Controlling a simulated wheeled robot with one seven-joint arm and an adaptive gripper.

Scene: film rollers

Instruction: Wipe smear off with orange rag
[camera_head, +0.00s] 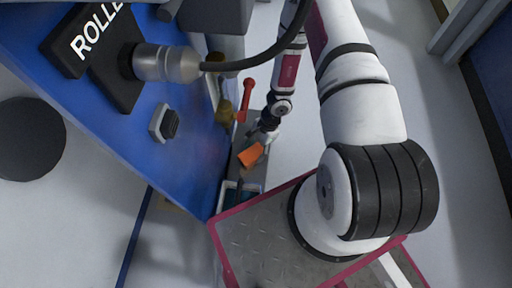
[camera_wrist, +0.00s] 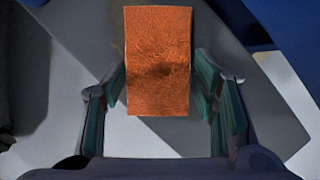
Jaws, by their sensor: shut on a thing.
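The orange rag (camera_head: 251,154) is in my gripper (camera_head: 262,138), beside the lower right edge of the blue machine panel (camera_head: 150,110). In the wrist view the rag (camera_wrist: 158,40) is a flat rectangle with a dark band across it, held between the two fingers of my gripper (camera_wrist: 160,75). The rag appears clear of the panel. I cannot make out the smear for certain; a faint reddish tint shows on the panel near its lower right edge.
A black label block (camera_head: 85,38), a grey cylindrical fitting (camera_head: 168,63) with a black cable, and a hexagonal knob (camera_head: 163,123) stick out from the panel. A red-handled item (camera_head: 247,95) and a small tray (camera_head: 241,190) are near the gripper. Open floor lies to the right.

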